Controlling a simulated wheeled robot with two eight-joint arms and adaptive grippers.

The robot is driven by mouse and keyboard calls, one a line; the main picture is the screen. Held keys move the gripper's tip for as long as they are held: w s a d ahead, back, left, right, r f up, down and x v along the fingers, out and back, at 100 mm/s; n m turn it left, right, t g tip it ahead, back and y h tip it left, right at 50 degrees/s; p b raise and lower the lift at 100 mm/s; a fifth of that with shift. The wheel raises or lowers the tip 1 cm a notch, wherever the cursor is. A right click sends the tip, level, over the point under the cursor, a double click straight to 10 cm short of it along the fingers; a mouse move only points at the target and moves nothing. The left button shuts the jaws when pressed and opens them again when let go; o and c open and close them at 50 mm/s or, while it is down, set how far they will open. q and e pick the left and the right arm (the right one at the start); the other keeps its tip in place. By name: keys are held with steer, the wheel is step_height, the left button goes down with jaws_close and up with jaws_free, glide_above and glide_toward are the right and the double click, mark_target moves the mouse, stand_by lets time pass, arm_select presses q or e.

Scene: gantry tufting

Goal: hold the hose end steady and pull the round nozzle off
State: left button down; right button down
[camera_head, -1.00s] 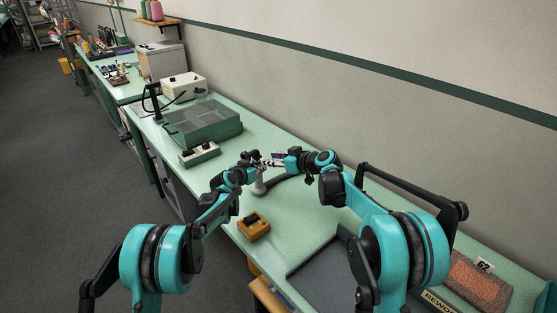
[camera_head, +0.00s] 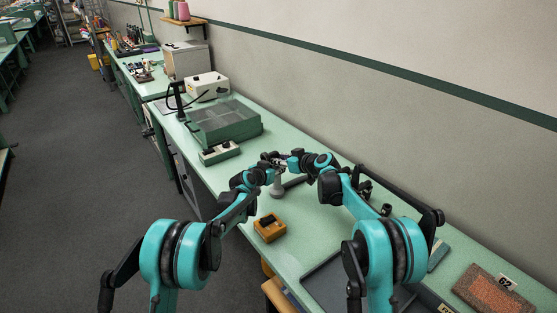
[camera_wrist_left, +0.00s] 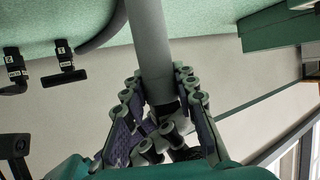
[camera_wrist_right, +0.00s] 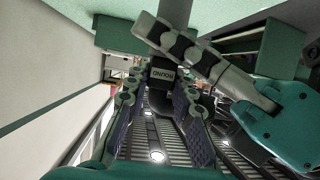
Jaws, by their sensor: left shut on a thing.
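The grey hose end (camera_wrist_left: 148,45) is an upright tube with a dark tip in the left wrist view. Its lower part also shows in the head view (camera_head: 278,186). My left gripper (camera_wrist_left: 160,84) is shut on it, with a finger on each side. The round nozzle (camera_wrist_right: 162,72), a black piece marked ROUND, sits in front of the left gripper's fingers in the right wrist view. My right gripper (camera_wrist_right: 158,88) has its fingers either side of the nozzle, with apparent gaps. In the head view both grippers are close together, and the nozzle is too small to make out.
An orange-brown box (camera_head: 270,228) stands on the green bench near its front edge. A green machine (camera_head: 225,122) and a small switch box (camera_head: 219,152) stand behind. Two small labelled black pieces (camera_wrist_left: 65,68) show left in the left wrist view. A dark tray (camera_head: 335,285) lies front right.

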mark_target(278, 153)
steer(key=c, duration=1.9)
jaws_free()
jaws_close()
steer(key=shift+r, duration=0.25)
steer(key=shift+r, duration=1.65)
arm_select(q)
steer(key=c, duration=1.1)
jaws_free()
steer(key=shift+s, duration=0.1)
